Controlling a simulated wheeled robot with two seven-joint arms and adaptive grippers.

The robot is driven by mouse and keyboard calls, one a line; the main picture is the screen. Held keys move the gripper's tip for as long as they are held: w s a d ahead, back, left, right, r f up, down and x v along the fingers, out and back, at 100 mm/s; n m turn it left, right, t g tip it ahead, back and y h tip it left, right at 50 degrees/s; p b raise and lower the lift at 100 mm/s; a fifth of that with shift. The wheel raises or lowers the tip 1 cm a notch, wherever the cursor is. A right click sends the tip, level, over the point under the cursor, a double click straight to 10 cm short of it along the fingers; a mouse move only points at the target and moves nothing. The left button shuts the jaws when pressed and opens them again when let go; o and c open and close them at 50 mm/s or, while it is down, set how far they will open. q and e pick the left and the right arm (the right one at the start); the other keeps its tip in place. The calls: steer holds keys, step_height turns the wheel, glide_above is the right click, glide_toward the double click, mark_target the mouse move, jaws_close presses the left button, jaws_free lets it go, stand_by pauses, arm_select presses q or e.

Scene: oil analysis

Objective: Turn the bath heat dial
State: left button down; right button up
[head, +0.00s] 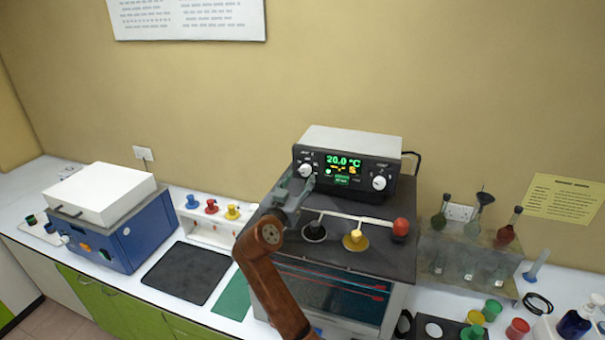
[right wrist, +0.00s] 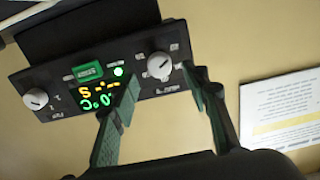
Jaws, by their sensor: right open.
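The bath's black control box (head: 346,160) has a green display reading 20.0 °C and two white dials. The left dial (head: 305,171) has my right gripper (head: 302,190) just in front of and below it; the right dial (head: 379,183) is clear of it. The dial labels are too small to read surely. In the right wrist view the panel looks upside down. The near dial (right wrist: 159,65) shows between the open fingertips of my right gripper (right wrist: 160,78), with no clear contact. The other dial (right wrist: 37,98) is at the far left there. My left gripper is out of view.
The box stands on the bath's dark top (head: 375,260), with a black, a yellow and a red stopper (head: 401,227) in front. A blue instrument (head: 118,230) is at left. A flask rack (head: 470,262) stands at right. A dark mat (head: 188,273) lies bare.

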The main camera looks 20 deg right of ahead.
mark_target(304, 173)
steer(key=shift+p+x, duration=0.35)
steer(key=shift+x, duration=1.5)
steer(key=shift+f, duration=0.1)
steer(key=shift+c, duration=0.6)
